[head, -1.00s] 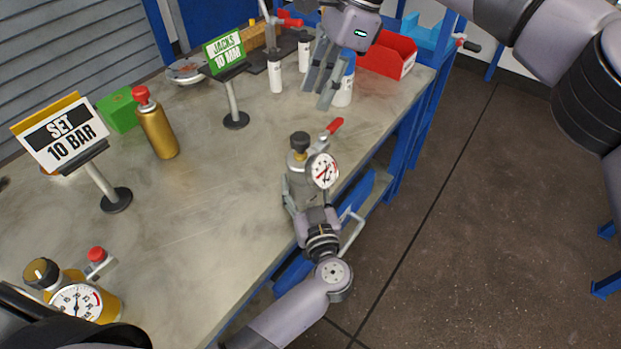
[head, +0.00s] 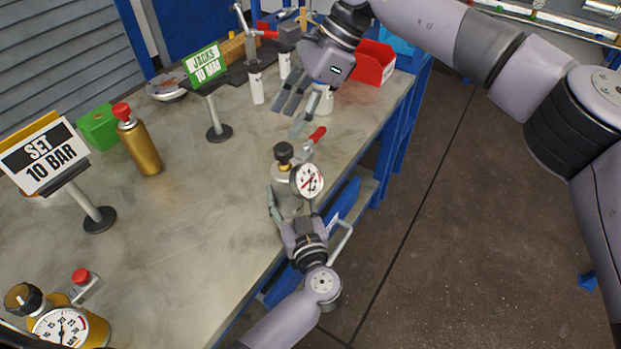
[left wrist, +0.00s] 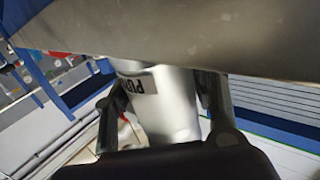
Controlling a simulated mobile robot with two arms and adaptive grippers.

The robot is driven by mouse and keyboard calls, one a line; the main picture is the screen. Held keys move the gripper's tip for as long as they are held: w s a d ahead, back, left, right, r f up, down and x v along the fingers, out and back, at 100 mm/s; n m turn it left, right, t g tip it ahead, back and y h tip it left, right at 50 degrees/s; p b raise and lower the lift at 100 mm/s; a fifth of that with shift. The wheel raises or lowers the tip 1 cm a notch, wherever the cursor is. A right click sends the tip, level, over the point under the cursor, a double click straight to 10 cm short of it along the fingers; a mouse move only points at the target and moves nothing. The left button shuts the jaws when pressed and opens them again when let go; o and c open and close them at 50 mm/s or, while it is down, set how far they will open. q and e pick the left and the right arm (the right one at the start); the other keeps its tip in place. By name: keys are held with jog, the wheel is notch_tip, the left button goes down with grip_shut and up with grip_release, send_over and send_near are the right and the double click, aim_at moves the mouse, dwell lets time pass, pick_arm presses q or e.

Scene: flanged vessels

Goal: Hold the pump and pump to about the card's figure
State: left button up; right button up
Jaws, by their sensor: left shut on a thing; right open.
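The pump (head: 290,200) is a grey metal body with a black knob on top, a white dial gauge (head: 308,180) and a red-tipped lever (head: 316,137). It stands at the bench's front edge. My left gripper (head: 284,205) is shut around its body; the left wrist view shows the pale cylinder (left wrist: 168,105) with a partly hidden label between the fingers. My right gripper (head: 290,112) is open and empty, above and behind the red lever. The card (head: 42,154) at the left reads "SET 10 BAR". The gauge's needle is too small to read.
A green sign (head: 204,65) reads "JACKS 10 MM". A gold bottle (head: 140,145) with a red cap, a green box (head: 97,126), a brass gauge unit (head: 65,320), white bottles (head: 257,86) and a red bin (head: 374,63) stand on the bench (head: 200,210). The bench's middle is clear.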

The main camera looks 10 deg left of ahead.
aim_at(285, 152)
jog(key=f+y, duration=0.1)
jog(key=f+m+y, duration=0.1)
jog(key=a+f+y, duration=0.1)
jog(key=shift+s+g+y, duration=0.3)
jog(key=shift+s+g, duration=0.1)
jog(key=shift+d+f+m+y, duration=0.1)
jog(key=shift+f+m+y, duration=0.4)
jog(key=shift+y, duration=0.5)
jog(key=shift+d+f+m+y, duration=0.1)
jog(key=shift+d+m+y, duration=0.2)
jog(key=shift+m+y, duration=0.35)
jog(key=s+d+f+m+t+y, duration=0.1)
jog(key=d+f+m+t+y, duration=0.15)
jog(key=d, duration=0.25)
jog(key=s+d+f+m+t+y, duration=0.1)
jog(key=d+f+m+t+y, duration=0.15)
jog(key=d+t, duration=0.2)
jog(key=shift+n+g+y, duration=0.25)
jog(key=shift+n+g, duration=0.2)
jog(key=shift+g, duration=0.05)
jog(key=a, duration=0.3)
jog(key=w+a, duration=0.1)
jog(key=a, duration=0.7)
jog(key=shift+w+r, duration=0.3)
jog(key=shift+r, duration=0.1)
jog(key=shift+d, duration=0.1)
